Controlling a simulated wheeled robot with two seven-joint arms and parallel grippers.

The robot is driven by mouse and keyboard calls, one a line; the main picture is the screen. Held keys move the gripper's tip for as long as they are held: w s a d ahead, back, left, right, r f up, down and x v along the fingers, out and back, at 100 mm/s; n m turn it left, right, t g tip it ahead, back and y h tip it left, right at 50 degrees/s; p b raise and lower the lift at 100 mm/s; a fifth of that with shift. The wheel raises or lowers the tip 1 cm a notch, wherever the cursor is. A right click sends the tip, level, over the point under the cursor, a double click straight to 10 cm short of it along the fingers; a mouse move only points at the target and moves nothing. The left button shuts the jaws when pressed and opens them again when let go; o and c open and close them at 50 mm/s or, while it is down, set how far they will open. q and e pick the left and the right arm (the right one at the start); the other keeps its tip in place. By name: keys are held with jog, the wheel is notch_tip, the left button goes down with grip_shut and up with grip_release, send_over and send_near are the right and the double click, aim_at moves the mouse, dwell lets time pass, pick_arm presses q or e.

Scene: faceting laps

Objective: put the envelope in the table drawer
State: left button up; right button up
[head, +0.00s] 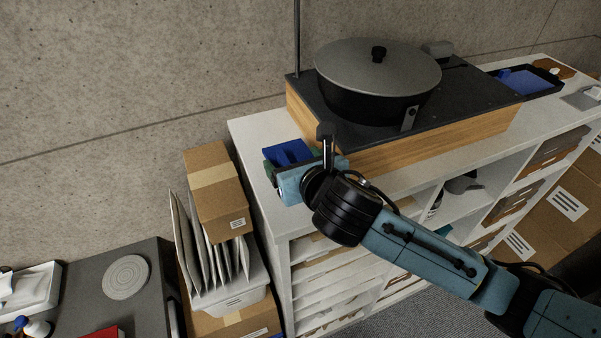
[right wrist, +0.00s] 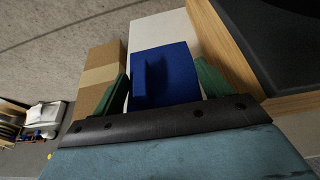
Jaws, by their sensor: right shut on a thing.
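My right gripper (head: 291,163) is over the left end of the white shelf unit, shut on a blue block-like thing (head: 287,151). In the right wrist view, the blue thing (right wrist: 178,75) has a raised ridge and sits between the green fingers (right wrist: 163,88). Several pale, flat, envelope-like sheets (head: 207,250) stand upright in a white bin (head: 232,300) left of the shelf unit; I cannot tell which is the task's envelope. A dark grey table (head: 88,268) is at lower left; no open drawer shows. My left gripper is out of view.
A cardboard box (head: 213,190) stands by the sheets. A wooden-sided machine with a round grey lid (head: 377,65) fills the shelf top right of my gripper. A grey disc (head: 126,277) and a white tray (head: 32,288) lie on the table. A blue-filled black tray (head: 525,82) is farther right.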

notch_tip(320, 180, down, 4)
jog(key=shift+r, duration=0.1)
jog(key=shift+f, duration=0.45)
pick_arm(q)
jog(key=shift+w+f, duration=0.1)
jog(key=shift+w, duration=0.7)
pick_arm(e)
jog(key=o, duration=1)
jog(key=shift+o, duration=0.2)
